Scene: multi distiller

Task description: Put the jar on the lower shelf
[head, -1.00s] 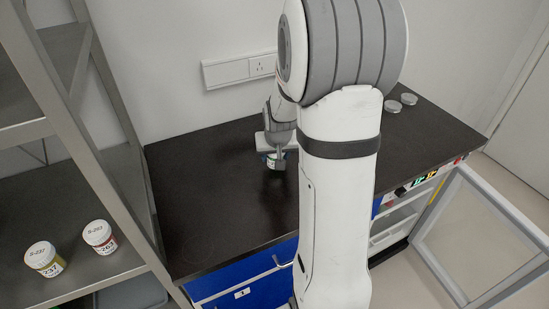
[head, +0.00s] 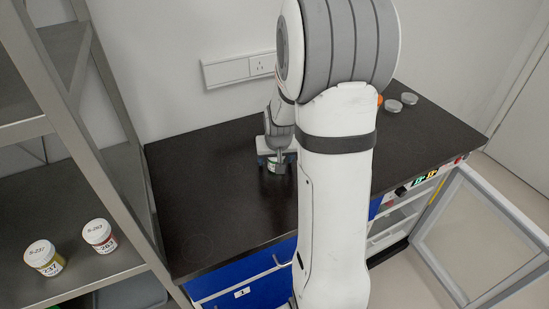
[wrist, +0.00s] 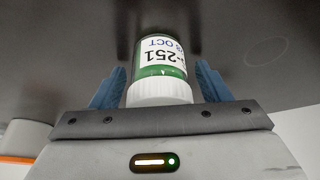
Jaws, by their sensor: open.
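The jar (wrist: 165,60) has a white lid, a green band and a label reading 251. In the wrist view it lies between the two blue fingers of my gripper (wrist: 160,85), with a visible gap on each side. My gripper is open around it. In the head view, my gripper (head: 277,160) is over the dark counter and the jar (head: 274,166) shows only partly below it. The lower shelf (head: 45,207) of the metal rack is at the left, holding two white-lidded jars.
The two shelf jars, a yellowish one (head: 44,257) and a reddish one (head: 99,235), stand near the shelf's front. Rack posts (head: 105,130) rise between shelf and counter. Clear round dishes (head: 401,102) lie at the counter's back right. The left part of the counter (head: 205,215) is clear.

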